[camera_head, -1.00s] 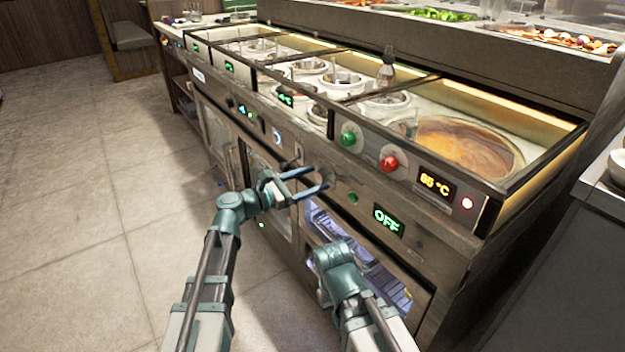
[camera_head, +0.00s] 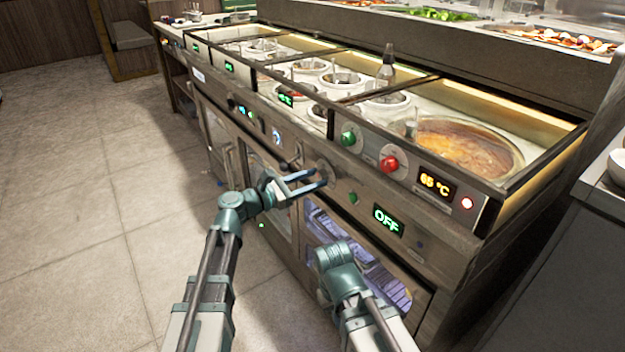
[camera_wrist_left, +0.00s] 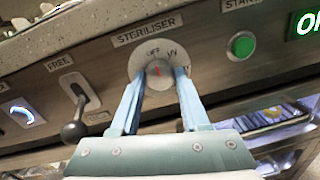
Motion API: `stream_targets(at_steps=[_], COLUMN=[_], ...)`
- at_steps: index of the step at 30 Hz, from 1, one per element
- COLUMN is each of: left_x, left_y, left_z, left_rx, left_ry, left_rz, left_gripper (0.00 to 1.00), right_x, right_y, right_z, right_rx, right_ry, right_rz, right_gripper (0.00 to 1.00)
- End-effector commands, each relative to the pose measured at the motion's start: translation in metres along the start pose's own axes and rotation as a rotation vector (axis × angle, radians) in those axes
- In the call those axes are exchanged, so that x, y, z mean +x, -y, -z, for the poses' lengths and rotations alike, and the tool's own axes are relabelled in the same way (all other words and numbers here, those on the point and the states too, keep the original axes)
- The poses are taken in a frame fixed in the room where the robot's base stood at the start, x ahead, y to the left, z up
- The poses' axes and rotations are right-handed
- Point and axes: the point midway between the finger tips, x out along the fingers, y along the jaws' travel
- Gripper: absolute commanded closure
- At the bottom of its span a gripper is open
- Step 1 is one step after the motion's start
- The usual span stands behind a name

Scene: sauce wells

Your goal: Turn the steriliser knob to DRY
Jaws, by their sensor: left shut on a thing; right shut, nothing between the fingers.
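The steriliser knob is a round silver knob on a pale dial under the STERILISER label (camera_wrist_left: 147,30). In the left wrist view the knob (camera_wrist_left: 160,77) shows a red mark, with OFF and UV printed above it; further lettering at the right is partly hidden by a finger. My left gripper (camera_head: 322,181) is shut on the knob, one finger on each side; its fingers also show in the left wrist view (camera_wrist_left: 160,88). A green OFF display (camera_head: 388,220) is lit to the right. My right gripper (camera_head: 334,262) is low before the lit cabinet, its fingers hidden.
A black-handled lever (camera_wrist_left: 75,130) under FREE sits left of the knob. A green START button (camera_wrist_left: 242,45) is on its right. The floor at left is clear.

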Motion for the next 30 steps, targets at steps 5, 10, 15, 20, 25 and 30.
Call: stream_targets(at_steps=[5,10,15,20,25,30], left_x=[-0.0002,-0.0002,-0.0002,-0.0002,-0.0002,-0.0002], left_y=[0.0003,0.0005,0.0009,0.0013,0.0017,0.0023], left_z=[-0.0004,-0.0009,-0.0011,-0.001,-0.001,-0.001], left_rx=[0.055,0.17,0.326,0.478,0.639,0.8], left_ry=[-0.003,-0.009,-0.017,-0.026,-0.035,-0.043], left_rz=[0.001,0.002,0.004,0.006,0.007,0.01], left_gripper=[1.0,1.0,1.0,1.0,1.0,1.0], right_x=[-0.001,-0.0027,-0.0047,-0.0063,-0.0079,-0.0091], right_y=[-0.0001,-0.0003,-0.0005,-0.0008,-0.001,-0.0011], right_z=[0.0,-0.0002,-0.0003,-0.0004,-0.0005,-0.0006], right_rx=[0.0,0.0,0.0,0.001,0.001,0.001], right_ry=[0.0,0.0,0.0,0.0,0.0,0.001], right_rz=[0.0,0.0,0.0,-0.001,-0.001,-0.001], right_gripper=[1.0,1.0,1.0,1.0,1.0,1.0])
